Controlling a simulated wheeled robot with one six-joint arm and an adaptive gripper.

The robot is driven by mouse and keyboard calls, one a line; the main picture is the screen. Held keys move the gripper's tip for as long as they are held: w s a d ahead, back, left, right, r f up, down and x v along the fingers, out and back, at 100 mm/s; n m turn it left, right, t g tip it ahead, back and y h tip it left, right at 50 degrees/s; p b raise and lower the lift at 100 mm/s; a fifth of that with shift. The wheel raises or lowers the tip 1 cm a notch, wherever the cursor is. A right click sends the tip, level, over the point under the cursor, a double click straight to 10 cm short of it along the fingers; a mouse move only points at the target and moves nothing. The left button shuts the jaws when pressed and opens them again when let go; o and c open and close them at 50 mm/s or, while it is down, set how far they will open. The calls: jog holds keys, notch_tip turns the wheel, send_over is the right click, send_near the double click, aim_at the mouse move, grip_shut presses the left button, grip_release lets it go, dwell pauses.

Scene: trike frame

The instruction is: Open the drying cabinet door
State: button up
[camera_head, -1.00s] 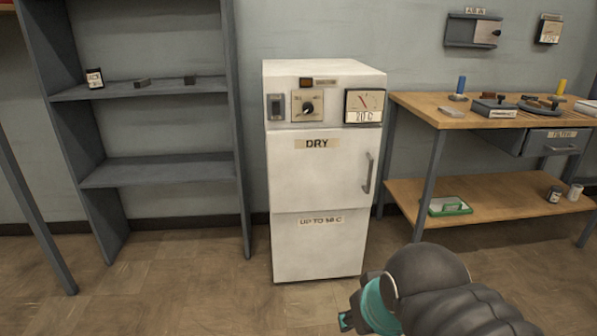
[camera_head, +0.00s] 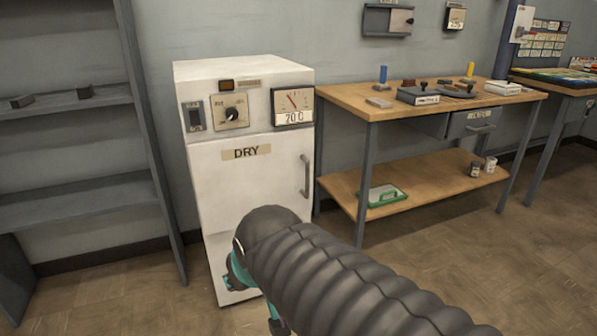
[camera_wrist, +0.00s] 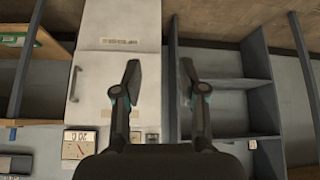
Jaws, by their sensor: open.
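The white drying cabinet (camera_head: 215,195) stands against the wall, with a "DRY" label on its front. Its door (camera_head: 250,185) is shut, and a grey vertical handle (camera_head: 305,176) sits at the door's right side. My arm covers the lower part of the front. In the wrist view the scene is upside down, and the handle (camera_wrist: 74,84) is at the left of the cabinet front (camera_wrist: 105,70). My gripper (camera_wrist: 160,75) is open and empty, with its fingers apart. It is away from the handle, by the cabinet's opposite side in that view.
Grey shelves (camera_head: 75,195) stand left of the cabinet. A wooden workbench (camera_head: 350,100) with tools stands close on its right, with a green tray (camera_head: 385,195) on its lower shelf. The floor (camera_head: 480,250) in front of the bench is clear.

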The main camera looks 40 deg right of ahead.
jog(key=w+d+m+t+h+b, duration=0.1)
jog(key=w+d+m+t+h, duration=0.15)
jog(key=w+d, duration=0.75)
jog(key=m+t+h+b, duration=0.2)
jog(key=t+h+b, duration=0.15)
jog(key=t, duration=0.35)
send_near(308, 174)
jog(key=shift+n+h, duration=0.25)
jog(key=shift+h, duration=0.05)
jog(key=p+x, duration=0.2)
jog(key=x, duration=0.8)
jog(key=shift+w, duration=0.4)
grip_shut()
